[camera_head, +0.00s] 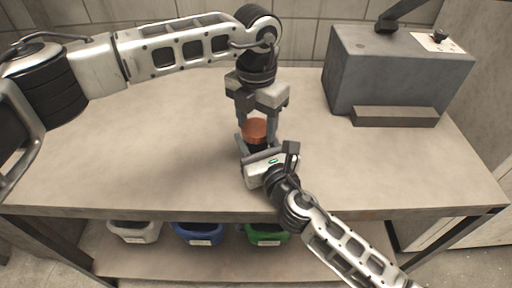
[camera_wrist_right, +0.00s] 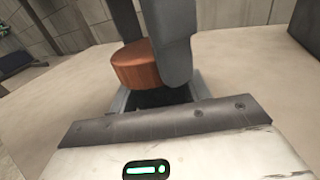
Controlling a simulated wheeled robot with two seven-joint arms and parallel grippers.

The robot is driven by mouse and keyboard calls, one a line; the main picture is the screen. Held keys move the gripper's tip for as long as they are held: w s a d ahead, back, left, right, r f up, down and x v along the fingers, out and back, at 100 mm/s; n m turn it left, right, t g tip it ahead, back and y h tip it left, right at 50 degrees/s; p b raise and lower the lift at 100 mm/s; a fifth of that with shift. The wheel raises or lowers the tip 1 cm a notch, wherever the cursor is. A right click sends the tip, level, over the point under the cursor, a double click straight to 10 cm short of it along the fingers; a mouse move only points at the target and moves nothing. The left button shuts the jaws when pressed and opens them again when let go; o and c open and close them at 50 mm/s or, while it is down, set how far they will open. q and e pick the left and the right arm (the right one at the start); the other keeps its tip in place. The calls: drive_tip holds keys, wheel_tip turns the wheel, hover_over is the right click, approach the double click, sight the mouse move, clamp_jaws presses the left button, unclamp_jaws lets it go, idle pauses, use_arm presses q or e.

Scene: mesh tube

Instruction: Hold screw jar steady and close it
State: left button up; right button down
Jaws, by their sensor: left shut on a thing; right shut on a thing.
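The screw jar stands at the middle of the table, with a copper-brown lid (camera_head: 255,130) on top and a dark body (camera_wrist_right: 158,97) mostly hidden below it. My left gripper (camera_head: 256,124) comes down from above, its fingers shut on the lid from either side. The lid also shows in the right wrist view (camera_wrist_right: 137,66), with the left gripper's grey fingers beside it. My right gripper (camera_head: 252,148) reaches in from the front, low over the table, shut around the jar's body. How far the lid is seated on the body cannot be told.
A grey metal box machine (camera_head: 390,75) with a low step stands at the table's back right. The table's left side (camera_head: 140,150) is clear. White, blue (camera_head: 198,233) and green bins sit on the shelf below the front edge.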

use_arm(q)
drive_tip(key=m, duration=1.2)
drive_tip(key=shift+m, duration=0.3)
drive_tip(key=m, duration=1.3)
drive_tip(key=o, duration=1.2)
drive_tip(key=shift+c, duration=0.2)
wheel_tip(320, 180, up, 12)
use_arm(e)
drive_tip(key=c, duration=0.6)
unclamp_jaws()
